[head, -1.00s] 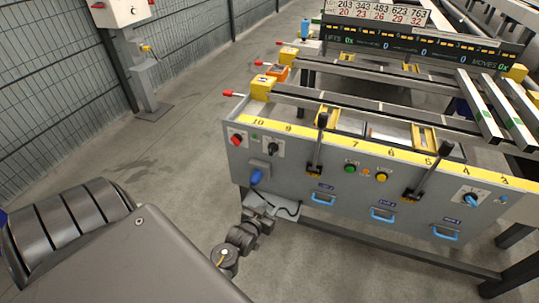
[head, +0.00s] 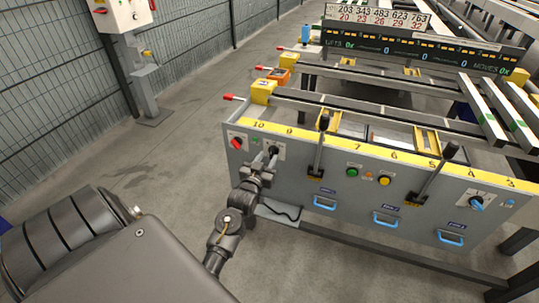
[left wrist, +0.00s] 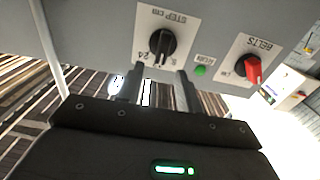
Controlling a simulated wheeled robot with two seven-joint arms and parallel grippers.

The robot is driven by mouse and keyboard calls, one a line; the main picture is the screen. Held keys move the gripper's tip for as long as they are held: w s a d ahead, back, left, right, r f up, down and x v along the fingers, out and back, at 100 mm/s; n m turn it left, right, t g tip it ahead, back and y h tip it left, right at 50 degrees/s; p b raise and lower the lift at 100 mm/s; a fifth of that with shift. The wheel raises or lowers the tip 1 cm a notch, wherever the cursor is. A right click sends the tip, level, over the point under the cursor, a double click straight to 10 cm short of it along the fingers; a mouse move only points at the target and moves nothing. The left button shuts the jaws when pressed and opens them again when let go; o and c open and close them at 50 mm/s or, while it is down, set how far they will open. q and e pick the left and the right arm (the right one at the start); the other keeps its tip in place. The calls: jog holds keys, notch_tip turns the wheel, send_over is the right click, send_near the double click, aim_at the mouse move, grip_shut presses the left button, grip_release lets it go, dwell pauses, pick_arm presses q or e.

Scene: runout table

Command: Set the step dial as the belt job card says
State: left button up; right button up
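The step dial, a black knob on a white plate marked STEP CM, is on the grey front panel. It shows in the left wrist view (left wrist: 162,46) and, partly behind my gripper, in the head view (head: 272,150). The numbers on its plate are partly hidden and hard to read. My left gripper (head: 266,163) is open and empty in front of the dial. In the left wrist view its two fingers (left wrist: 156,76) point at the plate, spread apart, with the knob beyond their tips. I cannot make out a belt job card for certain. My right gripper is not in view.
A red BELTS knob (left wrist: 251,69) and a green lamp (left wrist: 200,71) sit beside the dial. Two black levers (head: 319,145) (head: 432,172), green (head: 352,172) and yellow (head: 384,180) buttons and a blue knob (head: 476,203) are farther right. A number board (head: 378,17) stands behind.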

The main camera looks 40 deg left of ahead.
aim_at(273, 153)
pick_arm(q)
jog(key=shift+x, duration=1.5)
grip_shut()
